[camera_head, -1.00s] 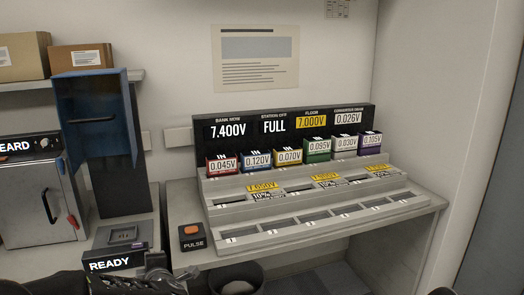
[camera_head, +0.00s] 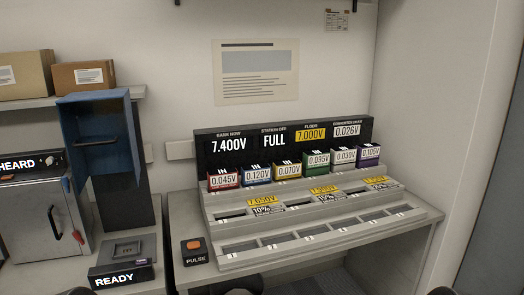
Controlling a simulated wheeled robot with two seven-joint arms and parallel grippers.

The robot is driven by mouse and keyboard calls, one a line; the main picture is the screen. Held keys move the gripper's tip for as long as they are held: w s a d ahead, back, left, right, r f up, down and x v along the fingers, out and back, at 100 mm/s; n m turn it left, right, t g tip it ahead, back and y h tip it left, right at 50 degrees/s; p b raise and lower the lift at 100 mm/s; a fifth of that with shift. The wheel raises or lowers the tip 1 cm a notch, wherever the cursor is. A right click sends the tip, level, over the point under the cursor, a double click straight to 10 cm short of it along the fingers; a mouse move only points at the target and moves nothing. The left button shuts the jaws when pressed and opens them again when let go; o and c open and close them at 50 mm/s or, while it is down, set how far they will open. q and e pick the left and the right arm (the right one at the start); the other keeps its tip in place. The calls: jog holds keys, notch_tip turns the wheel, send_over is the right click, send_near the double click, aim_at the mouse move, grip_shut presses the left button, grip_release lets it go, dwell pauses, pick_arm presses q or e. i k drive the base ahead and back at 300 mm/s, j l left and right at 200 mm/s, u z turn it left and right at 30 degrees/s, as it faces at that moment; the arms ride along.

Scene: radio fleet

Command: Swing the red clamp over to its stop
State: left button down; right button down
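A small red piece (camera_head: 78,237), which looks like the red clamp, sits on the front right of the grey metal cabinet (camera_head: 32,222) at the left. It hangs beside a dark lever handle (camera_head: 54,222) on the cabinet's door. It is too small to tell its exact shape or its stop. The door looks closed. Neither of my grippers shows clearly; only dark bits lie along the bottom edge.
A READY unit (camera_head: 121,275) stands right of the cabinet, below an open blue box (camera_head: 97,150). A PULSE button box (camera_head: 194,250) stands beside the grey stepped rack (camera_head: 310,232) with several coloured voltage modules. A dark bin rim (camera_head: 237,284) shows at the bottom.

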aim_at(76, 235)
jog(key=u, duration=2.4)
jog(key=i+l, duration=0.7)
jog(key=i+j+u, duration=0.05)
jog(key=i, duration=0.1)
